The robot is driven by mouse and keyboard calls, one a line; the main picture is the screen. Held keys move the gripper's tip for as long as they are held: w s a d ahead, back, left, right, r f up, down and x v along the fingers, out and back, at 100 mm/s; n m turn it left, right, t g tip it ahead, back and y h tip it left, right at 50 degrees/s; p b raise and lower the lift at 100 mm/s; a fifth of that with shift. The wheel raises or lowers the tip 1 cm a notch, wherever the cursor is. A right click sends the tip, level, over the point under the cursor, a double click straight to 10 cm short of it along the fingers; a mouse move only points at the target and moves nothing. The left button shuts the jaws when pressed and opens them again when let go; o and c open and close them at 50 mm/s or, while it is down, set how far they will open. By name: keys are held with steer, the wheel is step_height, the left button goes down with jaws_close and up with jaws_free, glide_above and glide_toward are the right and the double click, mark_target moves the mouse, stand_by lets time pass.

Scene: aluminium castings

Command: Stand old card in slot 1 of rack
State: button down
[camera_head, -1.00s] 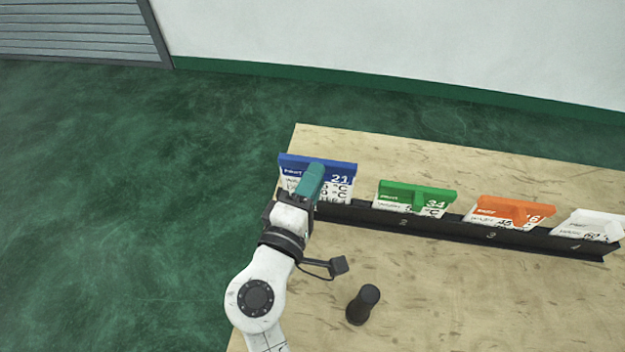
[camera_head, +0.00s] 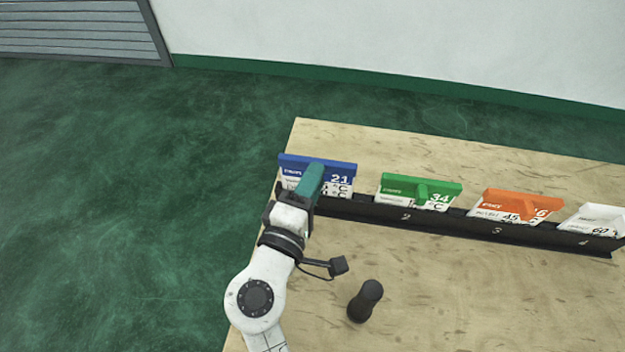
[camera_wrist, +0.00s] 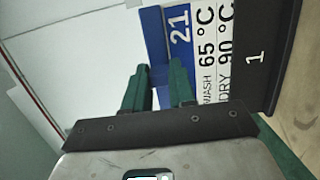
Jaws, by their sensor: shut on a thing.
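A blue-topped card (camera_head: 345,170), marked 21, stands at the left end of the black rack (camera_head: 455,221). My gripper (camera_head: 313,180) is shut on the card's blue handle, from the front. In the wrist view the teal fingers (camera_wrist: 160,88) close at the blue card (camera_wrist: 181,42), whose white face reads 65 °C and 90 °C. Its lower edge meets the rack's front plate (camera_wrist: 275,50), marked 1. The card's foot is hidden behind this plate, so I cannot tell whether it is fully seated.
A green card (camera_head: 400,187), an orange card (camera_head: 500,204) and a white card (camera_head: 598,215) stand along the rack to the right. A black knob-like object (camera_head: 365,300) stands on the wooden table (camera_head: 480,300) in front. The table's left edge is near my arm.

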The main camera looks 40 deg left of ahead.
steer(key=shift+f+b, duration=0.6)
steer(key=shift+f, duration=0.05)
steer(key=c, duration=0.9)
jaws_free()
steer(key=shift+o, duration=0.2)
steer(key=b+v, duration=0.1)
steer(key=v, duration=0.9)
steer(key=shift+s, duration=0.4)
steer(key=shift+d+r, duration=0.15)
